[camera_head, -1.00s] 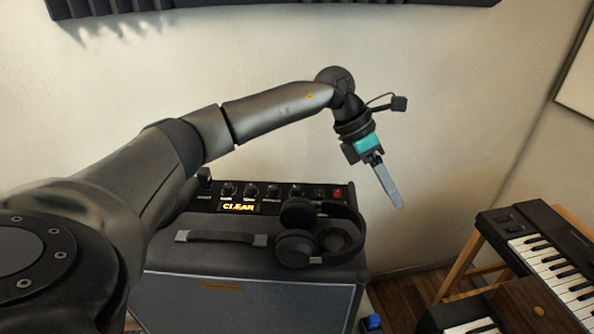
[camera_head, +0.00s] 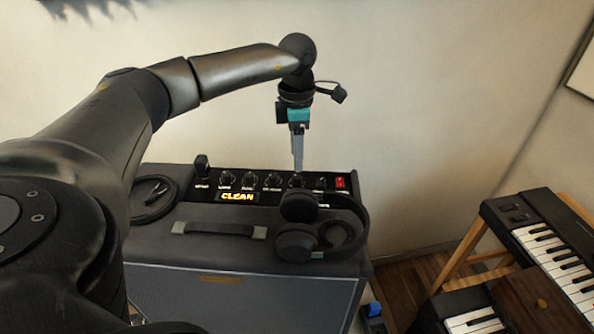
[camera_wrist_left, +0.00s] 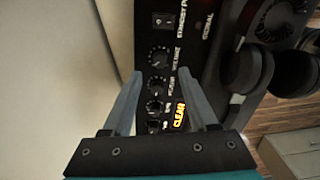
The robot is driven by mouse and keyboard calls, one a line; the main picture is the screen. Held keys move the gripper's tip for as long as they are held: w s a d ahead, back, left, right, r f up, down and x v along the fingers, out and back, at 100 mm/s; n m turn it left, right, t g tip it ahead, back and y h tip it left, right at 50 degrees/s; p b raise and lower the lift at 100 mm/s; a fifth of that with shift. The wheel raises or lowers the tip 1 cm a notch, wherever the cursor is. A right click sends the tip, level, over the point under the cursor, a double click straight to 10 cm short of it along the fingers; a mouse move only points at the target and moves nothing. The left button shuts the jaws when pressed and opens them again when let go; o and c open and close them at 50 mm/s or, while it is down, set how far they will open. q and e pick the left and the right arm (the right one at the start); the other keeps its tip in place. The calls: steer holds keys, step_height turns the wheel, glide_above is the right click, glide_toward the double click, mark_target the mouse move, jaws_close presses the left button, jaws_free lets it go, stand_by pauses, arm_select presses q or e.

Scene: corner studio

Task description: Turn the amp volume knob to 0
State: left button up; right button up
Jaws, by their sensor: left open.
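The amp (camera_head: 238,285) stands against the wall. Its black top panel carries a row of dark knobs, a lit "CLEAN" display (camera_head: 237,197) and a red switch (camera_head: 340,183). I cannot tell from the labels which knob is volume. My left gripper (camera_head: 298,172) points down at the panel, its tips close to a knob right of the middle of the row. In the left wrist view, my left gripper (camera_wrist_left: 161,74) is open, its fingers apart either side of the knob row. One knob (camera_wrist_left: 157,84) shows between the tips; contact cannot be told. My right gripper is out of view.
Black headphones (camera_head: 297,243) lie on the amp's right top, close below the left gripper. A carry handle (camera_head: 219,231) and a coiled cable (camera_head: 153,194) are on the amp's top. Keyboards (camera_head: 543,245) stand at the right. The wall space above the amp is clear.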

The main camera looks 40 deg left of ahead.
mark_target(297, 177)
arm_select(q)
step_height(297, 177, down, 6)
steer(key=shift+r, duration=0.1)
steer(key=shift+c, duration=0.4)
jaws_close()
stand_by(0.3)
